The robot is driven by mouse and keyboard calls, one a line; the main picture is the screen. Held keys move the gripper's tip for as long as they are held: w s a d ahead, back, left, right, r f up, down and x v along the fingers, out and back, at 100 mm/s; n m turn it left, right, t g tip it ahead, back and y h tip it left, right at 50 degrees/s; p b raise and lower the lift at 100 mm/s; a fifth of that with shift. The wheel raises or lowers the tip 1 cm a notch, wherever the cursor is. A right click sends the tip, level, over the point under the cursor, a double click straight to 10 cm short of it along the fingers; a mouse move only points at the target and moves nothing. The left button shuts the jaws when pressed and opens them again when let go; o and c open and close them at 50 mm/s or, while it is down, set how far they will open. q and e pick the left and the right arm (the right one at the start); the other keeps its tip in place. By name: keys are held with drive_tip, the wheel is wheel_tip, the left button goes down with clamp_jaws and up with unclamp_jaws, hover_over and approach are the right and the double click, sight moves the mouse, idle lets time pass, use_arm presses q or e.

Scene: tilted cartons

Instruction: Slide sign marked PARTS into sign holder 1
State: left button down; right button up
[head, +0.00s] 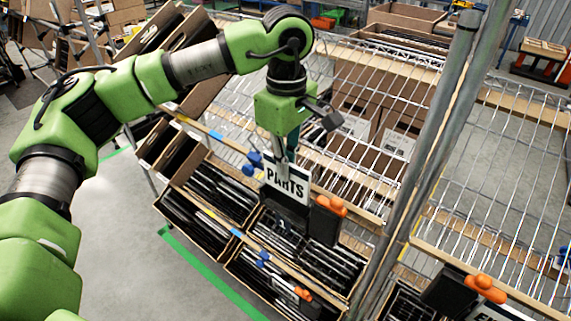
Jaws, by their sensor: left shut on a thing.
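The white sign marked PARTS (287,180), with dark lettering, hangs upright but slightly tilted near the middle of the head view. My left gripper (285,150) comes down from above and is shut on its top edge. A black sign holder (284,207) shows directly below the sign, close to a blue clip. The sign's lower edge meets or overlaps this holder; I cannot tell whether it is inside. Another black holder (325,224) with an orange clamp is just right of it. No number is readable on the holders. My right gripper is out of view.
Wire shelves (500,150) with wooden edge strips fill the right side. Tilted cartons (205,190) with dark contents stand below the sign. Grey metal posts (432,150) rise to the right. Another black holder (447,291) has an orange clamp (484,288). Floor is clear at lower left.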

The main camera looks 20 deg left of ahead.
sight(286, 193)
use_arm(q)
wheel_tip(286, 193, down, 2)
drive_tip(key=shift+w+a+b, duration=0.1)
drive_tip(key=shift+b, duration=0.4)
drive_tip(key=shift+f+b, duration=1.75)
drive_tip(key=shift+f, duration=0.3)
drive_tip(key=shift+f+b, duration=0.4)
drive_tip(key=c, duration=2.1)
unclamp_jaws()
drive_tip(key=shift+c, duration=0.2)
wheel_tip(286, 193, up, 12)
drive_tip(key=shift+r, duration=0.1)
